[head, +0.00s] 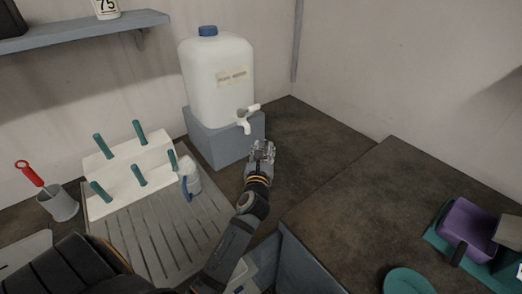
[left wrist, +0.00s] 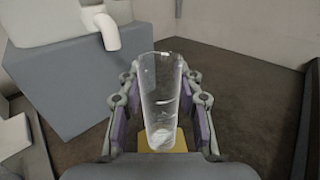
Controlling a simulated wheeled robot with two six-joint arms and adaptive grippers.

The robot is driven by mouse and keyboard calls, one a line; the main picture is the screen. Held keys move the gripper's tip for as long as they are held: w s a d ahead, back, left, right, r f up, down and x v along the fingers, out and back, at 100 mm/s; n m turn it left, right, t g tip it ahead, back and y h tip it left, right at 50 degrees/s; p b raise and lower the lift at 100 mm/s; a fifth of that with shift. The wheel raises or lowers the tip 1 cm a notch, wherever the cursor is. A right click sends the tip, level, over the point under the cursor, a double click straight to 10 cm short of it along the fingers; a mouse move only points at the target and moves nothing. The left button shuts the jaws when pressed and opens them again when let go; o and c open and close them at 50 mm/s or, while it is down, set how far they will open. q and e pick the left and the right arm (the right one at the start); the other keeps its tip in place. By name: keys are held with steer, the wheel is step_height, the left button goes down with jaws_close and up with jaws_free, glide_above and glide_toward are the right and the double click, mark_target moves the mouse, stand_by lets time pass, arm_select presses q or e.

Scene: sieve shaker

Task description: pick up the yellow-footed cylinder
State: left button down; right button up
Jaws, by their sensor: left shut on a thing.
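The yellow-footed cylinder (left wrist: 161,95) is clear glass and stands between the fingers of my left gripper (left wrist: 160,112) in the left wrist view. Its yellow foot (left wrist: 162,140) shows below the fingers. The gripper is shut on the glass, with a finger pad on each side. In the head view my left gripper (head: 262,152) is over the dark counter, just right of the grey block under the water container. The cylinder is hard to make out there. I cannot tell whether its foot touches the counter. My right gripper is not in view.
The white container (head: 217,70) with its tap (head: 245,124) stands on a grey block (head: 222,140) close to the gripper. A white peg rack (head: 128,168) and wash bottle (head: 191,180) are to the left. The dark counter (head: 335,145) to the right is clear.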

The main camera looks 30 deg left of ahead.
arm_select(q)
step_height(320, 180, up, 9)
steer(key=p, duration=0.3)
steer(key=shift+f, duration=0.2)
steer(key=shift+r+p, duration=0.5)
steer(key=shift+r, duration=1)
steer(key=shift+r, duration=0.15)
step_height(320, 180, up, 5)
steer(key=p, duration=0.6)
steer(key=shift+p, duration=0.3)
